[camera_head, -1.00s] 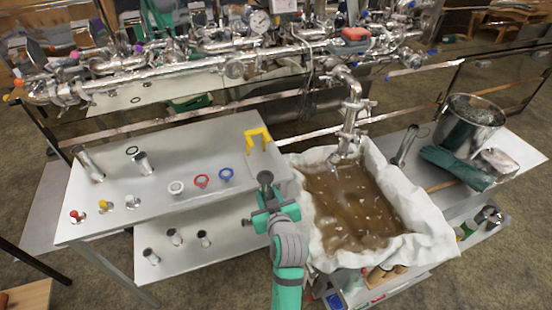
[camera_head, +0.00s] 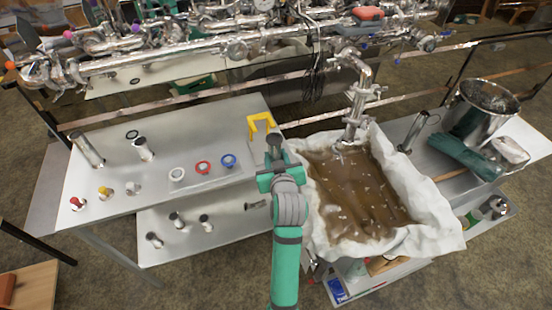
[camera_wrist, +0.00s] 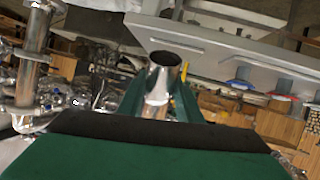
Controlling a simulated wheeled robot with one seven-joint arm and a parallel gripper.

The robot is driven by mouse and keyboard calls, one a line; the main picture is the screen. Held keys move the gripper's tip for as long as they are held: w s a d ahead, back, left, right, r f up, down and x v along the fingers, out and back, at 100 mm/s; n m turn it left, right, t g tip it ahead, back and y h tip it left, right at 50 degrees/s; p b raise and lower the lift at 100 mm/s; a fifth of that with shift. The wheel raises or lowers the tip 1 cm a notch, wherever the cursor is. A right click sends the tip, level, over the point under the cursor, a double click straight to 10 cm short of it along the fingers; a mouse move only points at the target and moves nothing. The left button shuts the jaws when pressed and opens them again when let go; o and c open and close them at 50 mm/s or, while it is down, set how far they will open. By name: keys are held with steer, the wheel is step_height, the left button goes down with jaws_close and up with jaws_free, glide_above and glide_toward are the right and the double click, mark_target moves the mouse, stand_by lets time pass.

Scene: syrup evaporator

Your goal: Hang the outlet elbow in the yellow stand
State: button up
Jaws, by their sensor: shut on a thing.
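The yellow stand (camera_head: 261,122) is a small upright frame at the back right corner of the grey bench. My gripper (camera_head: 276,164) is just in front of it and slightly right in the head view, with a small gap in the picture; I cannot tell the true distance. My gripper is shut on the outlet elbow (camera_wrist: 160,82), a shiny metal tube whose open round end points up between the green fingers in the wrist view. The elbow's lower part is hidden by my gripper. A sliver of the yellow stand shows behind the elbow in the wrist view (camera_wrist: 181,98).
The grey bench (camera_head: 200,130) holds white, red and blue rings, metal tubes and small coloured-top parts. The cloth-lined pan of brown liquid (camera_head: 362,190) is close on the right. A vertical metal pipe (camera_head: 357,100) stands over it. Pipework runs along the back.

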steer(key=shift+w+a+f, duration=0.3)
steer(key=shift+w+a, duration=0.25)
steer(key=shift+w, duration=0.1)
steer(key=shift+w+a+f, duration=0.15)
steer(key=shift+w, duration=0.3)
steer(key=shift+x, duration=0.8)
steer(key=shift+w+a, duration=0.2)
steer(key=shift+w, duration=0.15)
steer(key=shift+w+a, duration=0.1)
steer(key=shift+a, duration=0.1)
steer(key=shift+w, duration=0.2)
steer(key=shift+w, duration=0.35)
steer(key=shift+w+a, duration=0.1)
steer(key=shift+w, duration=0.15)
